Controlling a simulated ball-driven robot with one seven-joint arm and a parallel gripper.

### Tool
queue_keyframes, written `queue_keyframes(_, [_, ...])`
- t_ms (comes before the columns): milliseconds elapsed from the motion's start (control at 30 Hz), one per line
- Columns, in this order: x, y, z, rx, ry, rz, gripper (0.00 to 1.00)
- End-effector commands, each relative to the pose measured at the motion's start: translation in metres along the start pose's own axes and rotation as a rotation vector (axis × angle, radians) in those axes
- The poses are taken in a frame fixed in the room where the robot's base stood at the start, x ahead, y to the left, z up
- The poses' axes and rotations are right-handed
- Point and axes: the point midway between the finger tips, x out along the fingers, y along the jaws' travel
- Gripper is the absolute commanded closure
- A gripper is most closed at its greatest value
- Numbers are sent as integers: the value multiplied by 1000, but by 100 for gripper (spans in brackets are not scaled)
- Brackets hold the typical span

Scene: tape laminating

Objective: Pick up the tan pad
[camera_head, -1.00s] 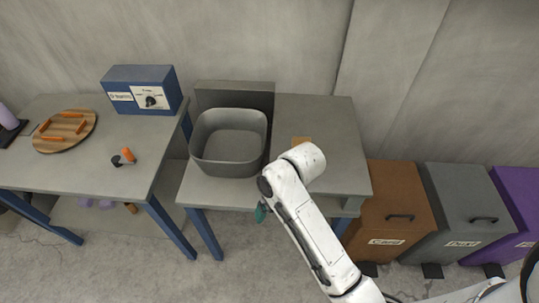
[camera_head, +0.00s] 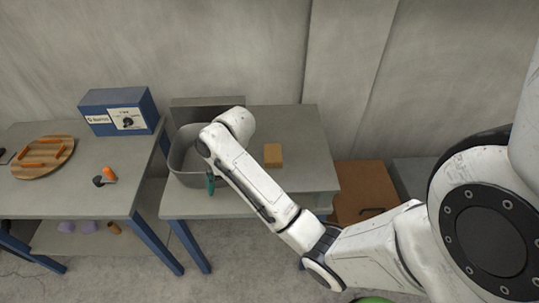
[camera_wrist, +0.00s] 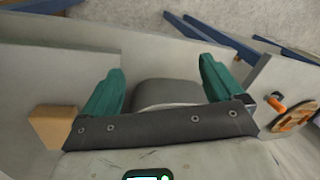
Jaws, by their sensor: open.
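The tan pad (camera_head: 273,155) is a small block lying on the grey table top, right of the grey basin, in the head view. It also shows in the wrist view (camera_wrist: 52,127) at the left edge, outside my fingers and partly cut off by the gripper body. My gripper (camera_head: 210,183) is mostly hidden behind my arm in the head view, with one teal finger showing near the basin's front. In the wrist view my gripper (camera_wrist: 162,68) has its two teal fingers wide apart, with nothing held between them.
The grey basin (camera_head: 180,172) stands left of the pad, partly behind my arm. A blue box with a dial (camera_head: 119,111) and a wooden round board (camera_head: 62,160) with orange pieces are on the left table. A brown bin (camera_head: 352,205) stands at the right.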

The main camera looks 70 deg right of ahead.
Motion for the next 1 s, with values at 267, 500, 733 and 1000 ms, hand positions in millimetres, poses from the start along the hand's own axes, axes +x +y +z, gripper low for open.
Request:
queue_keyframes(267, [-50,58,-52,166,10,69,6])
queue_keyframes(500, [-102,142,-85,366,4,172,6])
queue_keyframes(733, [-108,168,-89,424,-3,203,6])
queue_keyframes(1000, [-79,172,-87,421,-3,200,6])
